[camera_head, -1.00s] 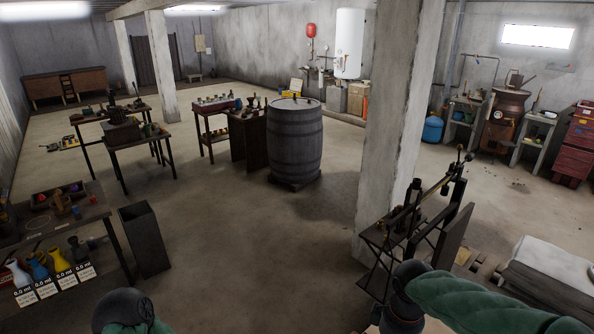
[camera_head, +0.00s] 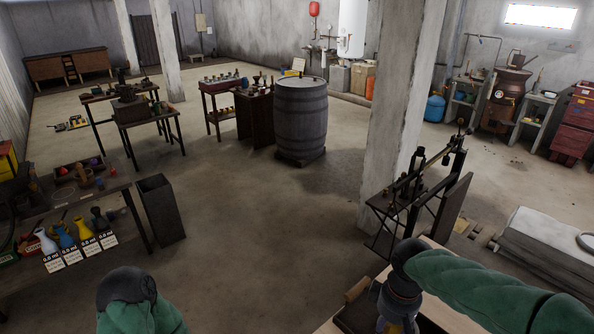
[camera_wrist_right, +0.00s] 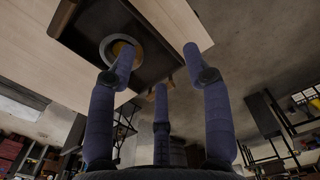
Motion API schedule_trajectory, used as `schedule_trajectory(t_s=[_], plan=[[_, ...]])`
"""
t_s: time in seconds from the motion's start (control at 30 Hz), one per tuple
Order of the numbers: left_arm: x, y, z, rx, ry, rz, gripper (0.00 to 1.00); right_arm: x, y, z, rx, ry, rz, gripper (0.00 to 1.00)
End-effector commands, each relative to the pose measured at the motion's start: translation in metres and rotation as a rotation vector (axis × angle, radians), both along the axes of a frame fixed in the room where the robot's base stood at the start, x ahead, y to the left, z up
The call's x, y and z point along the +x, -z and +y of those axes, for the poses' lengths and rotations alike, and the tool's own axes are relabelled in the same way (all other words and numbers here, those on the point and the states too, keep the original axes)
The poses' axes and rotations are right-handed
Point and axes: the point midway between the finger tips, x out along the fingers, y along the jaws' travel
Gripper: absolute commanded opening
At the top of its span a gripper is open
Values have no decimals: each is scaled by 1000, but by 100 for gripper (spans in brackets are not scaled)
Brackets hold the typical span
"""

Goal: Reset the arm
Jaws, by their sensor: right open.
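My right arm comes in from the right in the head view, in a green sleeve, and bends down at a dark joint. Its gripper (camera_head: 396,322) is at the bottom edge, mostly hidden, over a pale wooden tabletop (camera_head: 445,250). In the right wrist view my right gripper (camera_wrist_right: 155,68) has its three purple-blue fingers spread apart, with nothing between them. A dark tray (camera_wrist_right: 85,22) with a round grey-rimmed dish (camera_wrist_right: 122,48) shows beyond the fingers. My left arm shows only as a green sleeve with a dark joint at the bottom left; its gripper is outside the view.
A dark stand with a slanted bar (camera_head: 420,180) stands by the concrete pillar (camera_head: 398,100). A barrel (camera_head: 301,120) stands mid-room. A left table holds several coloured flasks (camera_head: 82,238), with a tall dark bin (camera_head: 161,208) beside it. The middle floor is clear.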

Motion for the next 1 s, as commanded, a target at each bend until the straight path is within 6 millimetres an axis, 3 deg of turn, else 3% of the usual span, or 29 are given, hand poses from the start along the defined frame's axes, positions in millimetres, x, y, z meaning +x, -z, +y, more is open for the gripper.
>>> schedule_trajectory(t_s=[0.33, 0.57, 0.77, 1.0], plan=[[0, 10, 0, 0, 0, -1, 54, 6, 45, 15, 50, 24, 12, 50], [0, 19, 0, 0, 0, 0, 54, 9, 93, 31, 103, 60, 24, 50], [0, 33, 0, 0, 0, 0, 54, 6, 158, 51, 173, 126, 42, 50], [0, 54, 0, 0, 0, 0, 54, -13, 258, 79, 271, 274, 69, 50]])
